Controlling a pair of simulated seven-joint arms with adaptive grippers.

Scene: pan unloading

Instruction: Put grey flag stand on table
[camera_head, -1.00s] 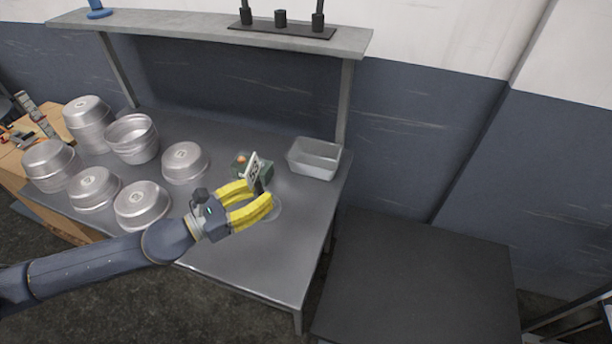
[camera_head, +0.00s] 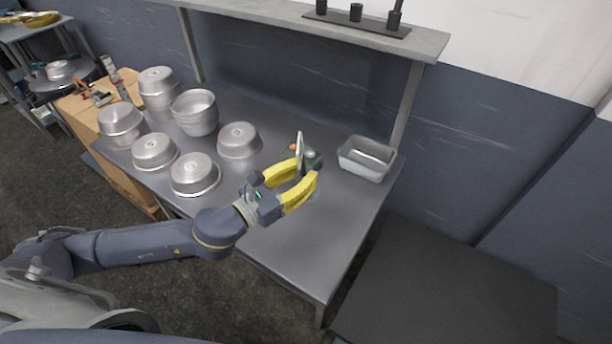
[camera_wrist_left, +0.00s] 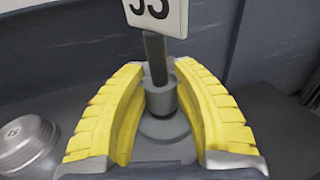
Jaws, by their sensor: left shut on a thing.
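The grey flag stand (camera_wrist_left: 162,97) is upright between the yellow fingers of my left gripper (camera_wrist_left: 160,85) in the left wrist view. Its round base (camera_wrist_left: 165,126) shows below the fingers, and a white number card (camera_wrist_left: 158,14), cut off by the top edge, tops its post. In the head view the card (camera_head: 299,150) is seen nearly edge-on above my left gripper (camera_head: 306,177), which is shut on the stand. The stand is over the right part of the grey metal table (camera_head: 290,250). I cannot tell whether its base touches the table. My right gripper is not in view.
Several metal pans (camera_head: 195,175) cover the table's left side. A shelf (camera_head: 300,22) spans above. The table's front right is clear.

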